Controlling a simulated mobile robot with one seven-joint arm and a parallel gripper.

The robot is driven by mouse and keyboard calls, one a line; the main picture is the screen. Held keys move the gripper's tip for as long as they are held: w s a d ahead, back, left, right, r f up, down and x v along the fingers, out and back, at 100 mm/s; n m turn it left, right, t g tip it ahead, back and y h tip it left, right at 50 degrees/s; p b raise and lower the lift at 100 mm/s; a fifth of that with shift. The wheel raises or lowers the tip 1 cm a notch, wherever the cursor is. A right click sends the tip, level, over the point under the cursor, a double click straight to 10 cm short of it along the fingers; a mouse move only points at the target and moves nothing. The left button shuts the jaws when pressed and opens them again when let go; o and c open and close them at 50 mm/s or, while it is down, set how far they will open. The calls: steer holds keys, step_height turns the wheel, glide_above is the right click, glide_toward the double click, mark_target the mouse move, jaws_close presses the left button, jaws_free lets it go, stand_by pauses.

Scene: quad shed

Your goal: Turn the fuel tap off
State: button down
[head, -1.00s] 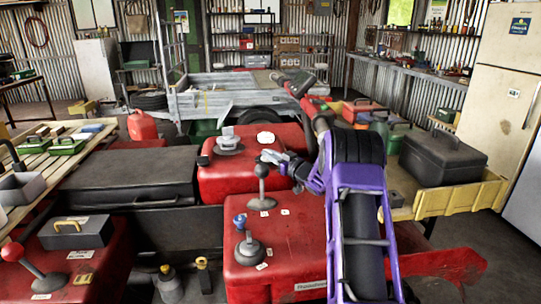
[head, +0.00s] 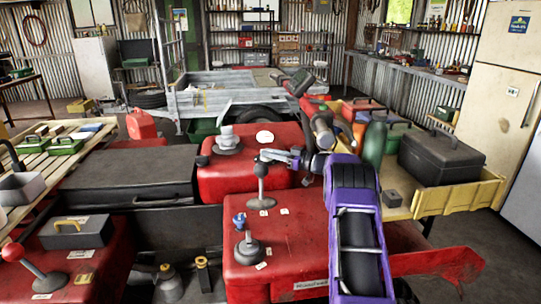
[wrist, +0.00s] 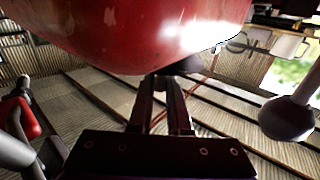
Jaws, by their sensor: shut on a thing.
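A grey ball on a stem (wrist: 288,118) stands apart to the right. A blue-knobbed control (head: 239,220) and a red-knobbed lever (head: 12,252) also show in the head view.
A grey cap (head: 228,138) sits on the red tank behind the lever. The handlebar (head: 318,118) rises close to my arm. A black box (head: 440,158) stands on the yellow-edged rack at right. Free room is above the red bodywork.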

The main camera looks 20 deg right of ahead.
steer(key=shift+n+g+y+b, duration=0.45)
steer(key=shift+n+g+y, duration=0.25)
steer(key=shift+g+y, duration=0.1)
steer(key=c, duration=0.9)
jaws_free()
steer(key=shift+o, duration=0.2)
steer(key=shift+r+m+t+h+p, duration=0.15)
steer(key=shift+m+t+h+p, duration=0.15)
steer(key=shift+t+p, duration=0.1)
steer(key=shift+m+t+h, duration=0.4)
steer(key=shift+h, duration=0.1)
